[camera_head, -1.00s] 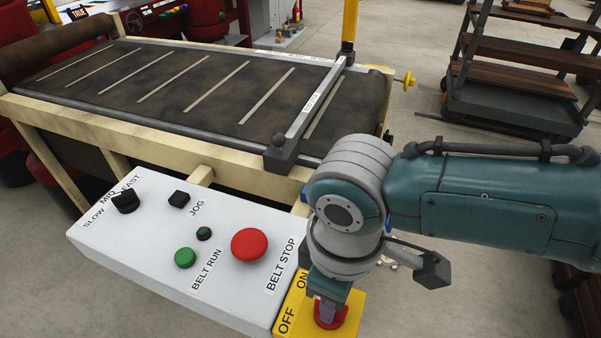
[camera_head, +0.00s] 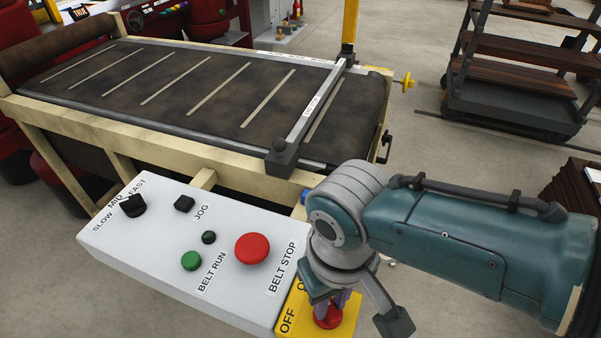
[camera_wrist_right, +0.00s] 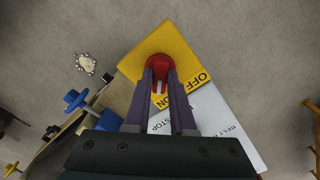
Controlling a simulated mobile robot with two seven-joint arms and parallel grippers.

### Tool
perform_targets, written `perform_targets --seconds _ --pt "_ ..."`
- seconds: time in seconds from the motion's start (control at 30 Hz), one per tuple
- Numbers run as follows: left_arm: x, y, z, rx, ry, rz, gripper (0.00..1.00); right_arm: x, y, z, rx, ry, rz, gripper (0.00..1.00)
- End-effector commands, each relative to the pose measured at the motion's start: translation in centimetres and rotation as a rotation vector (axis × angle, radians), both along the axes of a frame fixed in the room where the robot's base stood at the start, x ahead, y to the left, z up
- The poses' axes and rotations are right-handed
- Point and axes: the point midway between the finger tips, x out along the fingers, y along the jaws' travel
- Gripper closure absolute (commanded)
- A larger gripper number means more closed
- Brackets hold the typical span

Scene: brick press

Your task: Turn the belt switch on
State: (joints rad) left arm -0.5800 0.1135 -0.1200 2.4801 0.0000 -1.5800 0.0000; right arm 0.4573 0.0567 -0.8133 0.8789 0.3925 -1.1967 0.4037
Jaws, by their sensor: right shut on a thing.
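The belt switch is a red knob (camera_head: 327,317) on a yellow plate (camera_head: 288,318) marked ON and OFF, at the right end of the control box. My right gripper (camera_head: 336,299) points down over it, and its fingers are shut on the red knob. In the right wrist view the red knob (camera_wrist_right: 160,62) sits between the tips of the two fingers (camera_wrist_right: 161,76), near the OFF label. The ON label is partly hidden by my arm in the head view. My left gripper does not show.
The white control box (camera_head: 150,262) carries a red BELT STOP button (camera_head: 252,249), a green BELT RUN button (camera_head: 191,261) and black controls. The belt conveyor (camera_head: 200,85) stands behind it. A shelf cart (camera_head: 520,70) is at the back right.

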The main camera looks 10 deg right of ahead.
Motion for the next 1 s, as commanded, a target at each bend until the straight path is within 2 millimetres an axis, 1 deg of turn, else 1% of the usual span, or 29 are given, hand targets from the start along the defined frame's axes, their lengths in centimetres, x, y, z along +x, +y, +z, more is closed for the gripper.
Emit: perform_targets --seconds 0.5,0.53,0.7,0.77,0.8,1.0 --pt "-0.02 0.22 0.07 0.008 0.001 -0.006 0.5 0.02 0.12 0.09 0.002 0.0 -0.019 1.0" --pt "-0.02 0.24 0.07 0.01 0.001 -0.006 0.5 0.02 0.12 0.09 0.002 0.0 -0.019 0.74" --pt "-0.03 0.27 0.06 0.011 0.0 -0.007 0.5 0.02 0.09 0.06 0.002 -0.001 -0.018 0.55" --pt "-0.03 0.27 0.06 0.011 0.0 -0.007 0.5 0.03 0.07 0.05 0.001 -0.001 -0.017 0.48" --pt "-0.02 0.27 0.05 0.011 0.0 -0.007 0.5 0.03 0.06 0.05 0.001 -0.001 -0.017 0.47" --pt "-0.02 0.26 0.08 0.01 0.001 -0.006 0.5 0.02 0.04 0.08 0.001 -0.001 -0.016 0.47"
